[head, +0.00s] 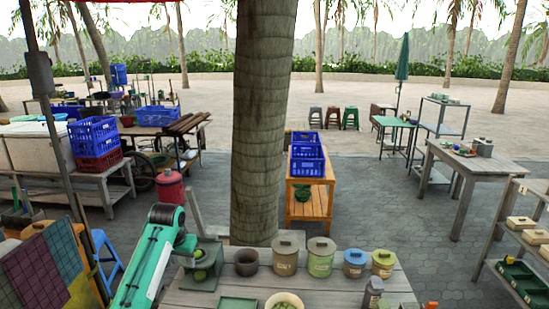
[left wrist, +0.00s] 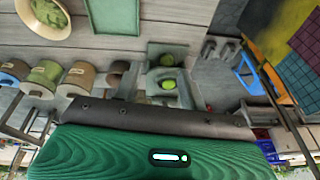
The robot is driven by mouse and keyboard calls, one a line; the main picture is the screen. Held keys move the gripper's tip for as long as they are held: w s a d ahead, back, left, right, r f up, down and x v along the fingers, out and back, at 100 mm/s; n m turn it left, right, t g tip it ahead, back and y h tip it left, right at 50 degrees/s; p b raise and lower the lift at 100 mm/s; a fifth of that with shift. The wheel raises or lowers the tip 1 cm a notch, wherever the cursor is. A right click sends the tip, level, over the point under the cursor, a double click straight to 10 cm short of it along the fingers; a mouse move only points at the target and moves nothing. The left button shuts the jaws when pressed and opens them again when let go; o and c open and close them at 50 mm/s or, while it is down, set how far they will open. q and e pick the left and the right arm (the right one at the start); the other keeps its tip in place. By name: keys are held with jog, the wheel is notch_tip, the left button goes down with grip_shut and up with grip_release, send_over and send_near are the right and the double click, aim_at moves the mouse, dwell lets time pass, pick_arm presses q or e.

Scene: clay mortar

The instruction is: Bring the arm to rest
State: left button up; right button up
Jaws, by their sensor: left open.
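My left arm comes in from the lower left of the head view with a teal and white link, bent beside the left end of the wooden table. My left gripper (head: 188,247) is by the grey stand with green limes (head: 200,275); its fingers are hard to make out there. In the left wrist view my left gripper (left wrist: 157,78) is open, with nothing seen held in it. The limes (left wrist: 167,84) on the grey stand appear beyond the gripper. My right arm and gripper are not in view.
The wooden table (head: 215,299) holds a dark pot (head: 246,262), several lidded jars (head: 321,258), a green tray (head: 238,303) and a cream bowl (head: 285,299). A thick trunk (head: 262,120) stands behind it. A blue stool (head: 106,262) and a red canister (head: 170,186) are at left.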

pick_arm(q)
jog(key=s+d+f, duration=0.2)
jog(key=s+f, duration=0.6)
jog(key=s, duration=0.4)
jog(key=s+d+f, duration=0.2)
jog(key=s+f, duration=0.7)
jog(key=s, duration=0.3)
jog(key=s+r, duration=0.2)
jog(key=s, duration=1.1)
jog(key=s+r, duration=0.2)
jog(key=s, duration=1.1)
notch_tip(320, 180, down, 32)
jog(key=g, duration=0.1)
jog(key=s+a+f+g, duration=0.1)
jog(key=s+a+f, duration=0.1)
jog(key=s+f, duration=1.7)
jog(key=shift+s+a+f+m, duration=0.15)
jog(key=shift+s+a+m, duration=0.1)
jog(key=shift+a+m, duration=0.1)
